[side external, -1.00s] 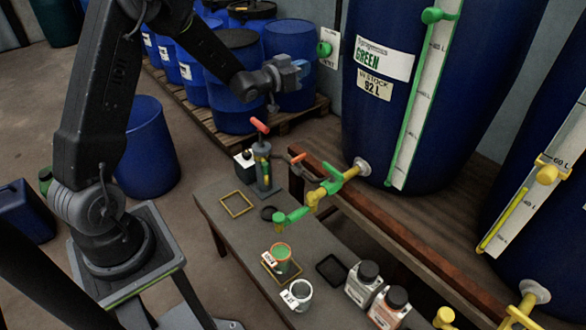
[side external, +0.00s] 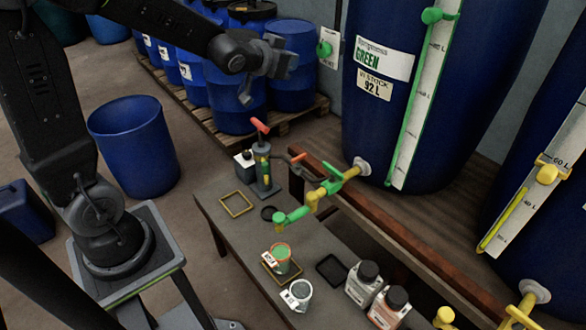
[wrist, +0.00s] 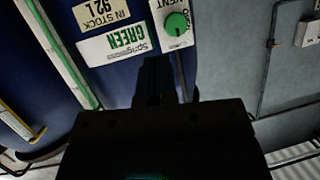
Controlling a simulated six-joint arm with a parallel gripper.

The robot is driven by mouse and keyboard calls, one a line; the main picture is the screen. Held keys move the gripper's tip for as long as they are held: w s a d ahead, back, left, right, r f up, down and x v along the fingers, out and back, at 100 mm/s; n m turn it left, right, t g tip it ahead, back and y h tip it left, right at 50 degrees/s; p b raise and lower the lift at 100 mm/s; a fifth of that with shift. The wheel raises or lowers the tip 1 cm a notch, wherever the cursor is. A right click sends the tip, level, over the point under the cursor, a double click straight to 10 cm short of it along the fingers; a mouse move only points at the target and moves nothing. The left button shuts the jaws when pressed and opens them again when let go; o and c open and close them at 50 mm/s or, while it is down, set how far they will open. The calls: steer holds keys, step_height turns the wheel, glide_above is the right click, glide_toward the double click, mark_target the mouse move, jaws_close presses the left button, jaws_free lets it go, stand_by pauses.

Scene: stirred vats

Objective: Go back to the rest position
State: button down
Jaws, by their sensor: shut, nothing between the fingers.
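My gripper (side external: 247,94) is in the air at the upper middle of the side external view, in front of the blue drums and well above the bench. Its fingers are shut and hold nothing. In the wrist view my gripper (wrist: 160,82) is a dark shape against the wall and the green vat. My arm reaches across from its stand at the left. On the bench (side external: 222,205), a cup of green liquid (side external: 281,258) stands on a yellow square frame. A white-rimmed cup (side external: 298,293) stands just in front of it.
A large blue vat marked GREEN (side external: 400,100) has a green-handled tap (side external: 330,188) over the bench. A pump with a red handle (side external: 262,160) stands at the bench's back. Two bottles (side external: 388,307) stand at the right. An open blue barrel (side external: 135,150) stands behind my arm.

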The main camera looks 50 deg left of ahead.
steer(key=s+d+g+h, duration=0.1)
steer(key=s+d+g, duration=0.3)
steer(key=s, duration=0.9)
steer(key=s+d+m+g+h, duration=0.1)
steer(key=s+d+g, duration=0.3)
steer(key=s, duration=0.9)
steer(key=d, duration=0.3)
steer(key=shift+d+f, duration=0.15)
steer(key=shift+d, duration=0.2)
